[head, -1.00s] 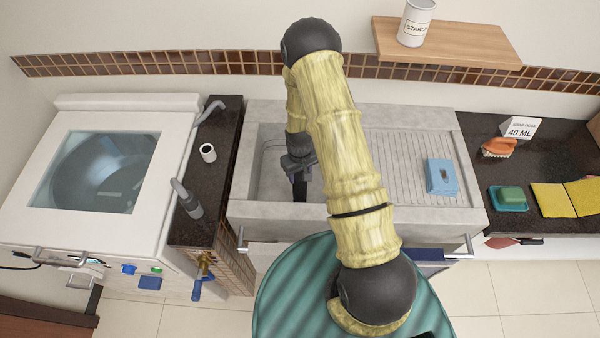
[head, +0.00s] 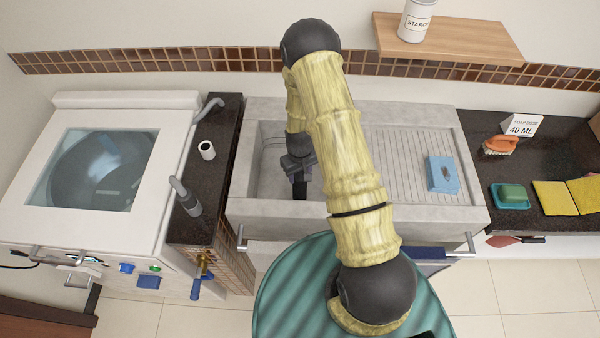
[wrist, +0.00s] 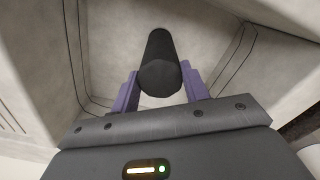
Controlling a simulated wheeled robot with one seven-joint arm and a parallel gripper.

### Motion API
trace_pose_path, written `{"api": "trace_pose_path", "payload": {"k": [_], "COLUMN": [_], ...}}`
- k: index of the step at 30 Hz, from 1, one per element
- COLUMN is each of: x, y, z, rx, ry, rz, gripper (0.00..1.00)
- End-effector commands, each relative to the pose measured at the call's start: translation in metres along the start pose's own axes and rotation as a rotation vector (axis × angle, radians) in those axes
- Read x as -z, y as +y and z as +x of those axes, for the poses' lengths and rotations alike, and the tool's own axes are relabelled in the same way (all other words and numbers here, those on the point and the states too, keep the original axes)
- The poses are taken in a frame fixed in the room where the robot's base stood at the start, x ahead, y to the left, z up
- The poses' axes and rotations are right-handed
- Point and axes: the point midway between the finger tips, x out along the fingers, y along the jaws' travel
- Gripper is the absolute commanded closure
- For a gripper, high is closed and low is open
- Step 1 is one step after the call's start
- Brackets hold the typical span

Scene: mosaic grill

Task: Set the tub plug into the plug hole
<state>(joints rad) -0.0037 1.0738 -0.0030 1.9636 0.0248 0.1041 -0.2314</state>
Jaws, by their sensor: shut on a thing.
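In the wrist view, my gripper (wrist: 160,92) has its two purple fingers on either side of a dark cylindrical plug (wrist: 158,68), shut on it. The plug points away from the palm, toward the sink floor. In the head view, my gripper (head: 299,185) points down inside the left basin of the stone sink (head: 268,175). The plug hole is not visible; the plug and gripper may hide it. I cannot tell how far the plug's end is from the basin floor.
The ribbed washboard side (head: 405,165) of the sink holds a blue box (head: 442,174). The basin walls surround my gripper closely. A brush (head: 500,146) and green soap (head: 513,193) lie right.

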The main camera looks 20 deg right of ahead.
Motion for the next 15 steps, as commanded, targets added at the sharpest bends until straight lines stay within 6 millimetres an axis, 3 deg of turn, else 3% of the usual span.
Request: {"api": "trace_pose_path", "payload": {"k": [11, 12, 15], "x": [0.0002, 0.0002, 0.0001], "y": [0.0000, 0.0000, 0.0000], "z": [0.0085, 0.0079, 0.0075], "rx": [0.000, 0.000, 0.000], "ry": [0.000, 0.001, 0.000], "rz": [0.000, 0.000, 0.000], "gripper": [0.84, 0.51, 0.31]}}
